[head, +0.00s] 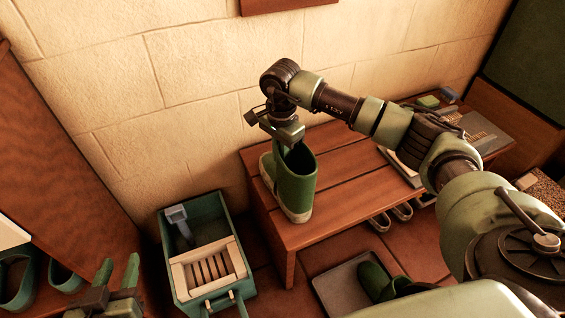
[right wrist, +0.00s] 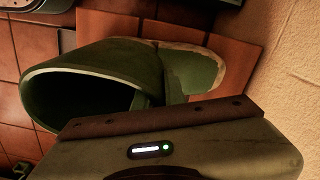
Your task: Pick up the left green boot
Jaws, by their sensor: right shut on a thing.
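A green boot (head: 297,178) with a pale sole stands upright on the wooden bench (head: 340,215), near its left end. My right gripper (head: 284,138) is above it, shut on the rim of its shaft. In the right wrist view the boot (right wrist: 95,80) shows its open top at left and its foot with the pale sole edge at upper right; the gripper body hides part of the shaft. My left gripper (head: 118,275) is at the lower left, its fingers apart and empty. Another dark green boot-like thing (head: 374,280) is on the grey tray (head: 340,285), partly hidden by my arm.
A teal basin (head: 163,240) with a washboard-like slatted insert (head: 210,268) stands left of the bench. Green shoes (head: 64,277) sit at far left. The stone wall (head: 200,100) is close behind the bench. Small items (head: 428,102) lie at the bench's far end.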

